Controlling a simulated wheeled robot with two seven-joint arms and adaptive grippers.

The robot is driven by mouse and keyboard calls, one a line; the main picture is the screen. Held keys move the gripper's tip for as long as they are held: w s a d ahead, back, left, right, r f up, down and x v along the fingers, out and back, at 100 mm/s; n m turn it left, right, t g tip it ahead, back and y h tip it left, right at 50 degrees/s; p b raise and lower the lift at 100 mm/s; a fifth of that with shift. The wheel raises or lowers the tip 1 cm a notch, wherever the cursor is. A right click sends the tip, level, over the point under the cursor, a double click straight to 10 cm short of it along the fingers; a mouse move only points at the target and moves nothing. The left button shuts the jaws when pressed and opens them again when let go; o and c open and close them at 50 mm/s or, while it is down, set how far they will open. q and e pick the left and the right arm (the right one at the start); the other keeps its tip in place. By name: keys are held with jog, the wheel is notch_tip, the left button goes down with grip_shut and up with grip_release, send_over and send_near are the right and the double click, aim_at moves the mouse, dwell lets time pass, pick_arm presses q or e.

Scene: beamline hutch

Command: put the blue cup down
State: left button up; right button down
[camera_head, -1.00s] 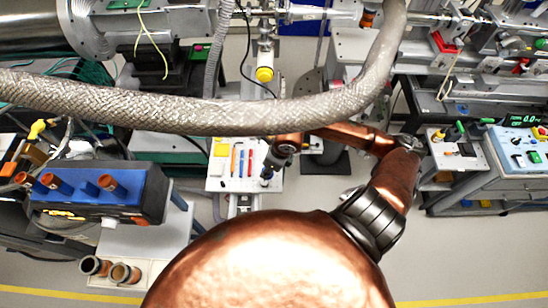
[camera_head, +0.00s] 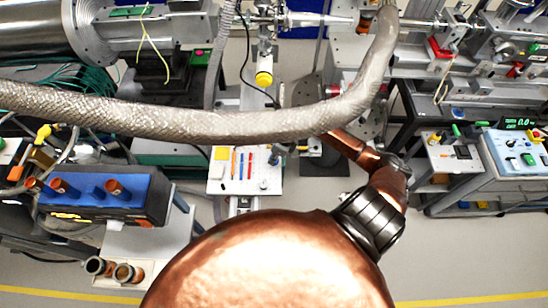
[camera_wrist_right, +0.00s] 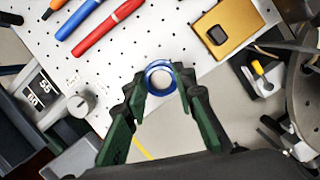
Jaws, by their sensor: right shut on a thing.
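The blue cup (camera_wrist_right: 161,66) shows in the right wrist view as a small blue ring with a pale inside, seen from above. My right gripper (camera_wrist_right: 160,88) is shut on it, with a dark green finger at each side. The cup appears in front of the edge of a white perforated board (camera_wrist_right: 125,65); I cannot tell its height or whether it touches. The board also shows in the head view (camera_head: 222,186). My left gripper is not in view.
A braided hose (camera_head: 220,125) crosses above the board. Red (camera_wrist_right: 108,28) and blue pens and a gold box (camera_wrist_right: 218,32) lie on the board. A blue-topped rack (camera_head: 100,190) stands at left, an instrument cart (camera_head: 515,155) at right.

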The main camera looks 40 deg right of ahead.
jog(key=shift+f, duration=0.7)
jog(key=shift+f, duration=0.2)
jog(key=c, duration=1.6)
grip_release()
jog(key=shift+r, duration=0.2)
jog(key=b+v, duration=0.1)
jog(key=v, duration=1.1)
jog(key=shift+s, duration=0.1)
